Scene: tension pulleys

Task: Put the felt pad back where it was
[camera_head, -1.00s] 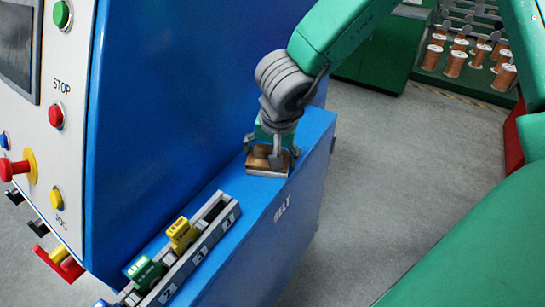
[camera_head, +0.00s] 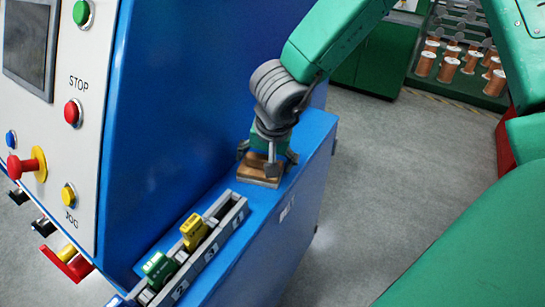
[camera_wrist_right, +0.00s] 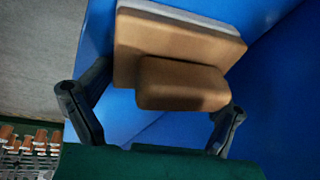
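The felt pad (camera_head: 258,177) is a brown block with a raised brown grip and a thin grey layer under it. It lies flat on the blue machine ledge, beyond the slotted rack. In the right wrist view the pad (camera_wrist_right: 180,48) shows close up. My right gripper (camera_head: 268,160) is right above it, pointing down. In the wrist view its two fingers (camera_wrist_right: 155,115) stand wide apart at either side of the grip, with a clear gap on the left one, so it looks open. My left gripper is not in view.
A grey numbered rack (camera_head: 222,228) on the ledge holds a yellow piece (camera_head: 194,231) and a green piece (camera_head: 158,270). The blue machine wall rises beside the ledge. A control panel (camera_head: 60,130) is at left. Copper spools (camera_head: 447,68) stand far right.

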